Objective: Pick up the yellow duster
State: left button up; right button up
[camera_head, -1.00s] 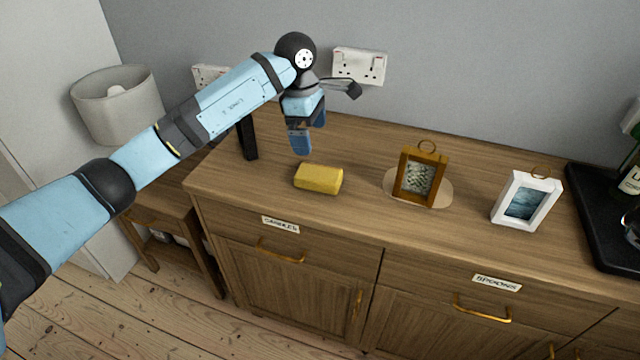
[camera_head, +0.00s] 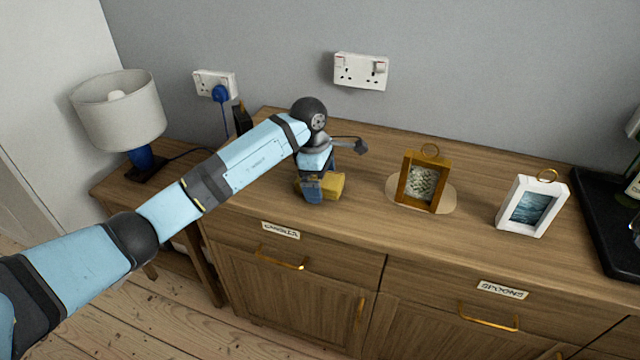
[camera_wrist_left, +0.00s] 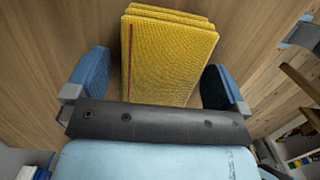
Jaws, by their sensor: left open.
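The yellow duster (camera_head: 334,186) is a small folded block on the wooden sideboard top, left of the brown picture frame. It is partly hidden behind my left gripper (camera_head: 314,192) in the head view. In the left wrist view the duster (camera_wrist_left: 165,55) shows folded layers and lies between the two blue fingers of my left gripper (camera_wrist_left: 157,88). The fingers are open, with a gap on each side of the duster. My right gripper is in neither view.
A brown picture frame (camera_head: 423,182) on a pale round mat and a white picture frame (camera_head: 531,206) stand to the right. A black tray (camera_head: 606,225) is at the far right. A lamp (camera_head: 120,110) stands at the left. Bare sideboard top lies between the frames.

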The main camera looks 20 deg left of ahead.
pick_arm(q)
jog(key=c, duration=1)
jog(key=shift+r, duration=0.1)
notch_tip(320, 180, up, 20)
jog(key=p, duration=0.2)
jog(key=shift+p, duration=0.35)
jog(key=shift+o, duration=0.4)
